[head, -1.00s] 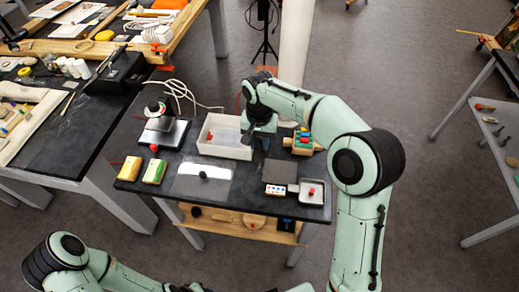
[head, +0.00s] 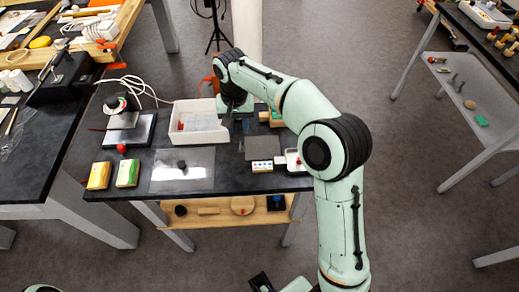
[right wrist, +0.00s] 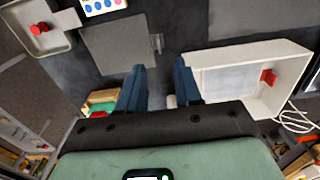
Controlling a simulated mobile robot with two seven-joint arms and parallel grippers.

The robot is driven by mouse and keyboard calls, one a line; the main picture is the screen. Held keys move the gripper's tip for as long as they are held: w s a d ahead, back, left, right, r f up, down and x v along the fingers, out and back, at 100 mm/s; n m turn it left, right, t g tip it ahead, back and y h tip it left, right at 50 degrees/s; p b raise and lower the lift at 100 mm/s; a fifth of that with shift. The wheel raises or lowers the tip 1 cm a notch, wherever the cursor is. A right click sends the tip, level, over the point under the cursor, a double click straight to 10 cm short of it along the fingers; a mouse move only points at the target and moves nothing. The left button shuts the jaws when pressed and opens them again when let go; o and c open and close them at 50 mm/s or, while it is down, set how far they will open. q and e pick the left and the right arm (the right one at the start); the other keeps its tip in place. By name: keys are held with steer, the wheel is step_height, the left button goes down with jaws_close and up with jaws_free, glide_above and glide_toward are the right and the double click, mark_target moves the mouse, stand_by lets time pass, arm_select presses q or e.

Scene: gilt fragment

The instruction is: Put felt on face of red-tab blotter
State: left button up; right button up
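My right gripper (right wrist: 160,88) is open. Its two blue fingers stand apart in the right wrist view with no object held between them. In the head view the right gripper (head: 237,112) is over the table, beside the right end of the white box. A flat grey square (right wrist: 125,45) with a small tab lies on the table ahead of the fingers; it may be the felt. It also shows in the head view (head: 262,147). A red tab (right wrist: 268,77) shows in the white box (right wrist: 292,50), beside a pale panel (right wrist: 232,80); whether this is the blotter is unclear.
A small metal tray (right wrist: 57,38) with a red knob stands near the table's right edge. A wooden block holder (head: 271,117) stands beside the gripper.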

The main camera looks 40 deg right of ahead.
mark_target(259, 146)
step_height(259, 146, down, 8)
steer(key=shift+s+r+b, duration=0.1)
steer(key=shift+b, duration=0.35)
jaws_close()
